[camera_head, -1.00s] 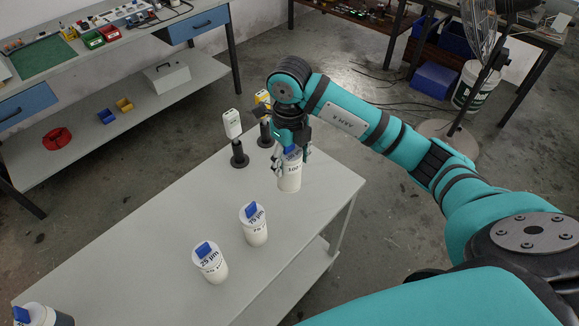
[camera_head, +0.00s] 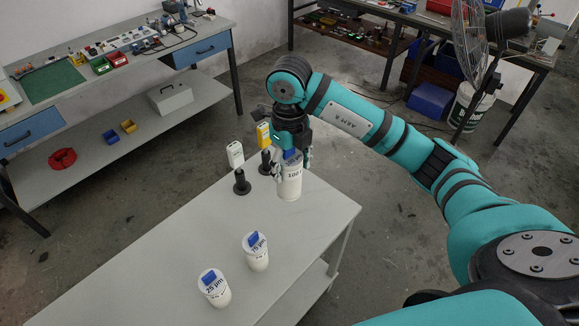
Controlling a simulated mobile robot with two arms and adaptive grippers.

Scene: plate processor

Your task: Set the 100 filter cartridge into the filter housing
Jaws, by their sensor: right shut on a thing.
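My right gripper (camera_head: 290,163) is shut on the blue handle of the white 100 filter cartridge (camera_head: 290,184). The cartridge hangs upright near the far right part of the grey table (camera_head: 160,262); whether its base touches the table I cannot tell. The white 75 µm cartridge (camera_head: 257,256) and the white 25 µm cartridge (camera_head: 215,293) stand on the table nearer to me, each with a blue handle on top. The filter housing is not in view now. My left gripper is not in view.
Two handheld devices, one white (camera_head: 235,155) and one yellow (camera_head: 263,136), stand on black stands behind and left of my gripper. The table's left part is clear. A workbench (camera_head: 120,75) is at the back left, a fan (camera_head: 475,45) at the right.

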